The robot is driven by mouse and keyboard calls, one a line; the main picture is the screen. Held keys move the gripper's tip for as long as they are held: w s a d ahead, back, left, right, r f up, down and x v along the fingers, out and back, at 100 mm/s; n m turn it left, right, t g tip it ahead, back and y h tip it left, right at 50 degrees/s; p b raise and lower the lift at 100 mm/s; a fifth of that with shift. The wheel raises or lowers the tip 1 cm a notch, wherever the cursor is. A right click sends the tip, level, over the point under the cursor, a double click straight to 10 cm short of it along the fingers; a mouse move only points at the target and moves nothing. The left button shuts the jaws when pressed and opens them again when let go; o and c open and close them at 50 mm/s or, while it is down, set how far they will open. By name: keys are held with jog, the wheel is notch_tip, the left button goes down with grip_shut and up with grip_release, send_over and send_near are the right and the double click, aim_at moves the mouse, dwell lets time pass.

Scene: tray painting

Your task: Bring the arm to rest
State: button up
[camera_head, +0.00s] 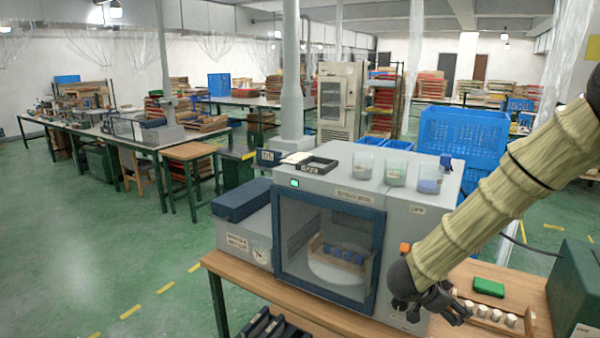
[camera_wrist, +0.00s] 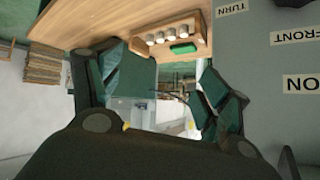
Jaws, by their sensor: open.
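My gripper (camera_head: 458,308) hangs at the lower right in the head view, in front of the right front corner of the grey machine (camera_head: 400,225). In the wrist view my gripper (camera_wrist: 168,85) shows its two dark fingers spread wide, with nothing between them. My arm reaches in from the right edge of the head view. A wooden rack (camera_head: 520,328) with several white cylinders stands on the wooden table just right of the gripper. A green block (camera_head: 488,287) is by the rack; the wrist view shows it too (camera_wrist: 183,48). The gripper partly hides the rack's left end.
The machine's window (camera_head: 325,245) shows a small rack of blue pieces inside. Three cups (camera_head: 396,172) stand on its top. A dark green box (camera_head: 578,285) is at the right edge. A labelled grey panel (camera_wrist: 265,70) is close on the right in the wrist view.

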jog(key=s+a+f+n+y, duration=0.2)
jog(key=s+a+f+n, duration=0.15)
jog(key=f, duration=0.45)
jog(key=s+a+f+n+t+y, duration=0.1)
jog(key=s+a+f+n, duration=0.1)
jog(key=s+f, duration=0.35)
jog(key=s+a+f+n+y, duration=0.2)
jog(key=s+f+n, duration=0.1)
jog(key=f, duration=0.7)
jog(key=s+a+f+n+g+y, duration=0.1)
jog(key=s+f, duration=0.3)
jog(key=s, duration=0.4)
jog(key=s+a+f+n+g+y+b, duration=0.1)
jog(key=s+a+f+n+g, duration=0.1)
jog(key=s, duration=0.7)
jog(key=s+a+f+n+g+y, duration=0.2)
jog(key=s+a+f+n, duration=0.1)
jog(key=s, duration=0.6)
notch_tip(320, 180, down, 3)
jog(key=shift+a+r, duration=0.15)
jog(key=shift+a, duration=0.7)
jog(key=shift+n, duration=0.25)
